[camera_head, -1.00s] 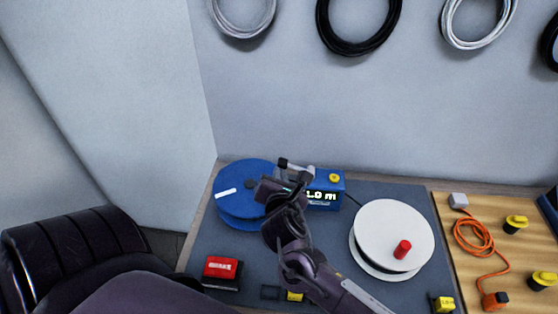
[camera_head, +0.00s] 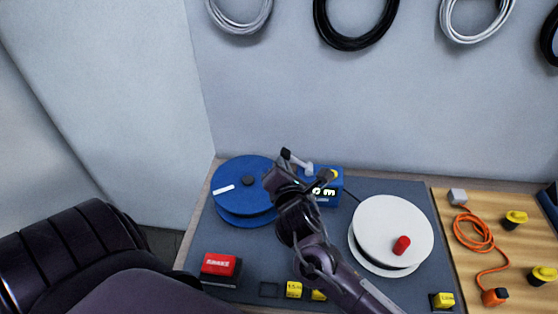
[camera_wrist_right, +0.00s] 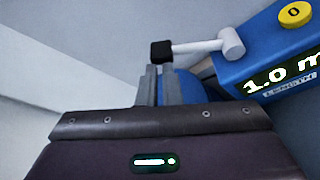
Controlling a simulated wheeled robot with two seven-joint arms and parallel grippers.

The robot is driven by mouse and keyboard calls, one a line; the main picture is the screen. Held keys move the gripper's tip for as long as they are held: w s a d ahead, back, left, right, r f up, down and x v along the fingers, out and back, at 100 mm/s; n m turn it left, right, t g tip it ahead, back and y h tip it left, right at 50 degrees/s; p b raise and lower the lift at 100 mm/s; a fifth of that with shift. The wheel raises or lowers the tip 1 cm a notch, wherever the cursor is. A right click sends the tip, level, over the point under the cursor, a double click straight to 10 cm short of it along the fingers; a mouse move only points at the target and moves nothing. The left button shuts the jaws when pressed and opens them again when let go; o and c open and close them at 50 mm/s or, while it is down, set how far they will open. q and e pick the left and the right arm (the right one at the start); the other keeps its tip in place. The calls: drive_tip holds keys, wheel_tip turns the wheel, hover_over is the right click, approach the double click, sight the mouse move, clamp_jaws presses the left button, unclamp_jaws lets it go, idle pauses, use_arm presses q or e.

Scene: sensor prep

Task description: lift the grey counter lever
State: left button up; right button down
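The grey counter lever (camera_head: 298,161) has a black tip and sticks out to the left of the blue counter box (camera_head: 330,199). In the right wrist view the lever (camera_wrist_right: 200,47) runs left from its round grey pivot to the black tip. My right gripper (camera_wrist_right: 158,84) has its two narrow fingers close together, with nothing seen between them. The fingertips are right below the black tip; whether they touch it I cannot tell. The box display in the right wrist view reads 1.0 m. My left gripper is not in view.
A blue reel (camera_head: 230,178) stands left of the box, and a white reel (camera_head: 382,222) with a red knob to the right. A red block (camera_head: 219,266) and yellow tags (camera_head: 294,289) lie near the front. An orange cable (camera_head: 474,236) lies on the wooden board.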

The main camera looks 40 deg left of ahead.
drive_tip(key=shift+w+d+r+m, duration=0.25)
drive_tip(key=shift+w+r+m, duration=0.05)
drive_tip(key=shift+w+r, duration=0.2)
drive_tip(key=s+d+b, duration=0.2)
drive_tip(key=s+d, duration=0.3)
drive_tip(key=s, duration=0.1)
drive_tip(key=shift+r, duration=0.45)
drive_tip(key=shift+s+d, duration=0.1)
drive_tip(key=shift+s, duration=0.05)
